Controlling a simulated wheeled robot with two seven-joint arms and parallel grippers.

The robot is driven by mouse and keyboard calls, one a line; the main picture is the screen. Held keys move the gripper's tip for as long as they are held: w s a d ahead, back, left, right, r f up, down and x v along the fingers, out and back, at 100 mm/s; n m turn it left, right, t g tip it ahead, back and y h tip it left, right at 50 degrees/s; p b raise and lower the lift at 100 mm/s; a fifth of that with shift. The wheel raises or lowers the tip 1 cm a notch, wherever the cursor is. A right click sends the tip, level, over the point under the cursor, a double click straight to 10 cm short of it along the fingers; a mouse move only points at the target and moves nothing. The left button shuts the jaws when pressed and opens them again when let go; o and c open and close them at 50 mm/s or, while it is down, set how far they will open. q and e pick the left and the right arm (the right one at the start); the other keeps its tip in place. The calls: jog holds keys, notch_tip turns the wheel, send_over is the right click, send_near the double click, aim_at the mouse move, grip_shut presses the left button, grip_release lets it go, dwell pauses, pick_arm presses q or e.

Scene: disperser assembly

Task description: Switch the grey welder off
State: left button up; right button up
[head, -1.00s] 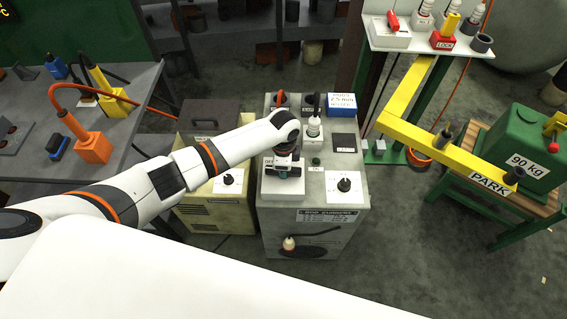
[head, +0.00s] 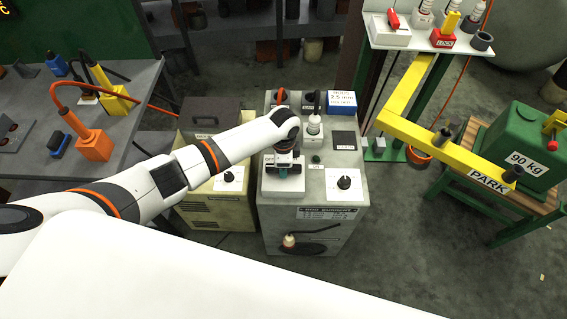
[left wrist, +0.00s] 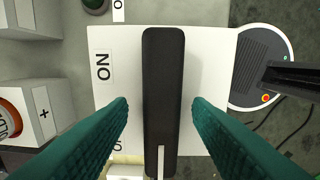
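The grey welder (head: 330,215) stands at the centre of the head view. A white switch plate (head: 283,189) lies on its top, with an OFF label (head: 270,160) near its far left corner. In the left wrist view the plate (left wrist: 212,60) carries a long black lever (left wrist: 163,75) and an ON label (left wrist: 103,66). My left gripper (head: 284,171) is over the plate. In the left wrist view its teal fingers (left wrist: 160,110) are open, one on each side of the lever, with gaps to it. My arm hides the lever in the head view. My right gripper is not in view.
A black dial (head: 344,182), a white-and-black plug (head: 314,125) and a blue-and-white box (head: 342,102) sit on the welder top. A beige machine (head: 215,205) stands close at left. A yellow PARK arm (head: 440,150) and green 90 kg weight (head: 525,145) are at right.

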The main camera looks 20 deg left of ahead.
pick_arm(q)
notch_tip(320, 180, up, 12)
jog(key=b, duration=0.2)
dwell(0.4)
dwell(0.4)
